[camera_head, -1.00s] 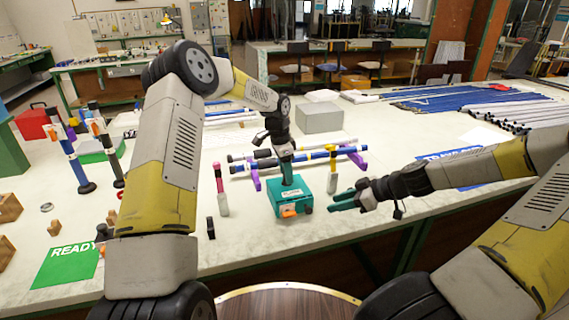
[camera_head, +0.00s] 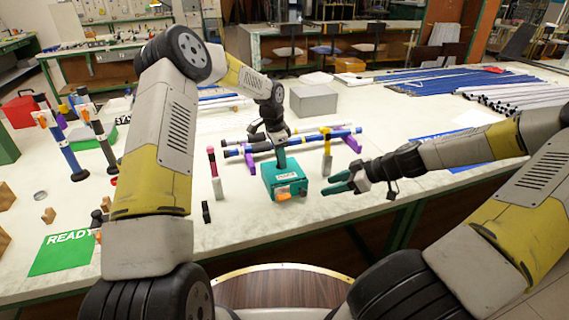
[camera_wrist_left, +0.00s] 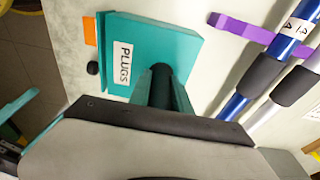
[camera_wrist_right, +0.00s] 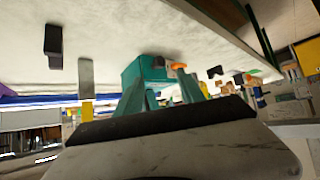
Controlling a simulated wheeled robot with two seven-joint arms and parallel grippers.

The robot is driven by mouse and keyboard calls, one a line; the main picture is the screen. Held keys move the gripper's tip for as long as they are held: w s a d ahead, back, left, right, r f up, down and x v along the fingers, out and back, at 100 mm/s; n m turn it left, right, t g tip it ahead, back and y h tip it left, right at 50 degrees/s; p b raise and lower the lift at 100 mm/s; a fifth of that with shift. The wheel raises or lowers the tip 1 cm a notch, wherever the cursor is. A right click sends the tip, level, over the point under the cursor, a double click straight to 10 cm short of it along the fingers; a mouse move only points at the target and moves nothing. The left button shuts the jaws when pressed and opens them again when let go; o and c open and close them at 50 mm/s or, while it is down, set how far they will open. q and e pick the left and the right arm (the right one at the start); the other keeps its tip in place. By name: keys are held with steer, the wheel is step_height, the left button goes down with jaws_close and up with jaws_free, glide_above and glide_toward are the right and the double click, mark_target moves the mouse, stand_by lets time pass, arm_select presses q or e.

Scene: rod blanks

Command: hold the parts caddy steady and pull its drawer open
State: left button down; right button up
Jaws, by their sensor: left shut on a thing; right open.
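The parts caddy (camera_head: 270,180) is a teal box with a white label, standing near the table's front edge. In the left wrist view its top (camera_wrist_left: 182,42) bears a label reading PLUGS. An orange pull (camera_head: 283,192) and a dark knob (camera_head: 303,191) are on its front; the drawer looks closed. My left gripper (camera_head: 281,161) comes from above and is shut on the caddy's dark upright handle (camera_wrist_left: 161,82). My right gripper (camera_head: 327,184) is open and empty, just right of the caddy and apart from it. In the right wrist view the caddy (camera_wrist_right: 143,70) lies beyond its fingers.
A pink-topped post (camera_head: 215,175) and a small black block (camera_head: 206,212) stand left of the caddy; a yellow-topped post (camera_head: 327,155) stands to its right. Blue and white rods (camera_head: 240,152) lie behind on purple supports. The table front left of the caddy has free room.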

steer(key=n, duration=0.1)
steer(key=n+g+h, duration=0.1)
steer(key=n+h, duration=0.3)
steer(key=n, duration=2.1)
glide_toward(304, 195)
steer(key=x, duration=0.7)
steer(key=shift+w+a+f, duration=0.1)
steer(key=shift+w+f, duration=0.05)
steer(key=shift+f, duration=0.1)
jaws_close()
